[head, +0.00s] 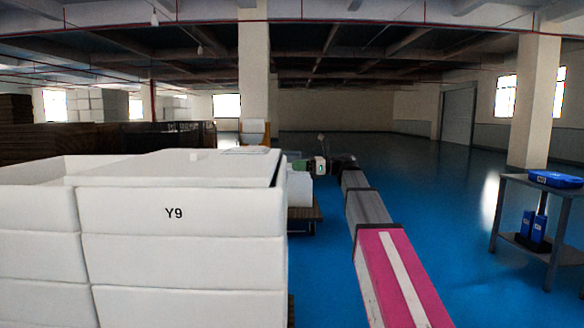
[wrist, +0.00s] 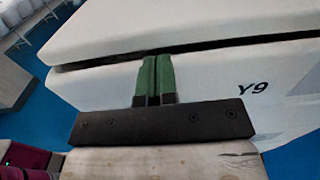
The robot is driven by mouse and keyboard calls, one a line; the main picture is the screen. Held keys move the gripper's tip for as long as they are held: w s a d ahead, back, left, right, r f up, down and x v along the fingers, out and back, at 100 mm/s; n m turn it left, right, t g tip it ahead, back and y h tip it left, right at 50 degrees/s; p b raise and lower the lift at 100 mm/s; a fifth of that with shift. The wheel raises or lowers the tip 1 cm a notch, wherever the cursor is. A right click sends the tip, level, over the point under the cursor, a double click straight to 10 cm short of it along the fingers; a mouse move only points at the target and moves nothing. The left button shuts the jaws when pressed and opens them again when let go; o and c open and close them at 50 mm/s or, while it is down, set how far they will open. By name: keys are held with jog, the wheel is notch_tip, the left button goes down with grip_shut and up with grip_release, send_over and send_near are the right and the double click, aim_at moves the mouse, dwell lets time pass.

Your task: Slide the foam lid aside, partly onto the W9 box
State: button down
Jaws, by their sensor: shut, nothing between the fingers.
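The white foam box marked Y9 (head: 180,215) tops a stack at the left centre of the head view. Its marked side (wrist: 225,90) also fills the right of the wrist view. The white foam lid (wrist: 190,25) lies above it there, with a dark gap between lid and box. My gripper (wrist: 157,60) is shut and empty, its green fingers together. The fingertips overlap the gap at the lid's lower edge; I cannot tell whether they touch. In the head view my gripper (head: 298,165) is small, beyond the box's far right corner. No W9 marking is readable.
Another white box (head: 35,215) stands against the Y9 box's left side. A metal table (head: 540,190) with blue boxes stands at the right. Brown stacks (head: 60,142) stand at the back left.

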jog(key=d, duration=0.8)
jog(key=s+f+n+t+h, duration=0.1)
jog(key=s+f+n+h, duration=0.15)
jog(key=f, duration=0.95)
jog(key=s+f+n+h, duration=0.2)
jog(key=f+h, duration=0.2)
jog(key=f, duration=0.8)
jog(key=s+f+n+t+h, duration=0.1)
jog(key=s+f+n+h, duration=0.15)
jog(key=f, duration=0.85)
jog(key=s+d+f+n+g+h, duration=0.1)
jog(key=s+d+f+n+h, duration=0.3)
jog(key=s+f, duration=0.4)
jog(key=s+d+f+n+g+h, duration=0.1)
jog(key=s+d+f+n+h, duration=0.3)
jog(key=f, duration=0.9)
jog(key=s+n+h, duration=0.1)
jog(key=s+n, duration=0.2)
jog(key=s, duration=0.1)
jog(key=shift+d, duration=0.35)
jog(key=shift+f, duration=0.1)
